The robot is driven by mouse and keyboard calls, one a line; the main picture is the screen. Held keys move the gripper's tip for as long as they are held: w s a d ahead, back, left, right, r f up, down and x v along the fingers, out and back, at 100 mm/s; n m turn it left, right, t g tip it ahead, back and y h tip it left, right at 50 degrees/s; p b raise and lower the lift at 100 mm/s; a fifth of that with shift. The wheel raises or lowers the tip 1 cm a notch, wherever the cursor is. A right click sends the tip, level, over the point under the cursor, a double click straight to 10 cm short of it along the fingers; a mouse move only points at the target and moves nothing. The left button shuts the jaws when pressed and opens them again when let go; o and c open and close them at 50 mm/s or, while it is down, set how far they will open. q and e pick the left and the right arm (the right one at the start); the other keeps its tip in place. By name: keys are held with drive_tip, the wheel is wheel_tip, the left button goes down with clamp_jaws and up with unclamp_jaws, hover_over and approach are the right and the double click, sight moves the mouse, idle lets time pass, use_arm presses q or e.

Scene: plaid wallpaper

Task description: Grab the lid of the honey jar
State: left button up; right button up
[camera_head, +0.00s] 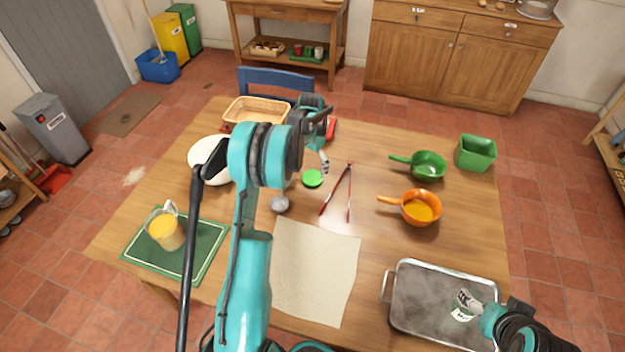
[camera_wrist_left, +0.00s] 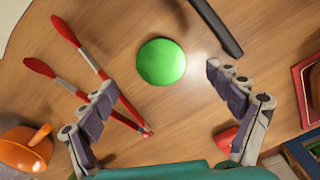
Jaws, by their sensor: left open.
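A round, bright green lid (camera_head: 312,178) is near the middle of the wooden table. It also shows in the left wrist view (camera_wrist_left: 161,61), seen from above; I cannot tell whether a jar is under it. My left gripper (camera_head: 324,150) is just behind the lid in the head view. In the left wrist view my left gripper (camera_wrist_left: 160,85) is open and empty, with the lid between and slightly beyond its fingertips, not touched. My right gripper (camera_head: 465,300) is over the metal tray at the front right; its opening is unclear.
Red-tipped tongs (camera_head: 345,190) lie right of the lid. An orange pan (camera_head: 408,204), green pan (camera_head: 428,164) and green container (camera_head: 476,153) stand right. A metal tray (camera_head: 400,325) is at the front. A pitcher of yellow content (camera_head: 165,232) stands on a green board (camera_head: 207,250).

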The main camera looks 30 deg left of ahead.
sight(312, 177)
use_arm(q)
drive_tip(key=f+b, duration=0.1)
drive_tip(key=f, duration=0.2)
drive_tip(key=f+b, duration=0.1)
drive_tip(key=f, duration=0.1)
drive_tip(key=shift+w+f+b, duration=0.3)
drive_tip(key=shift+r, duration=0.1)
drive_tip(key=shift+c, duration=0.5)
drive_tip(key=c, duration=0.8)
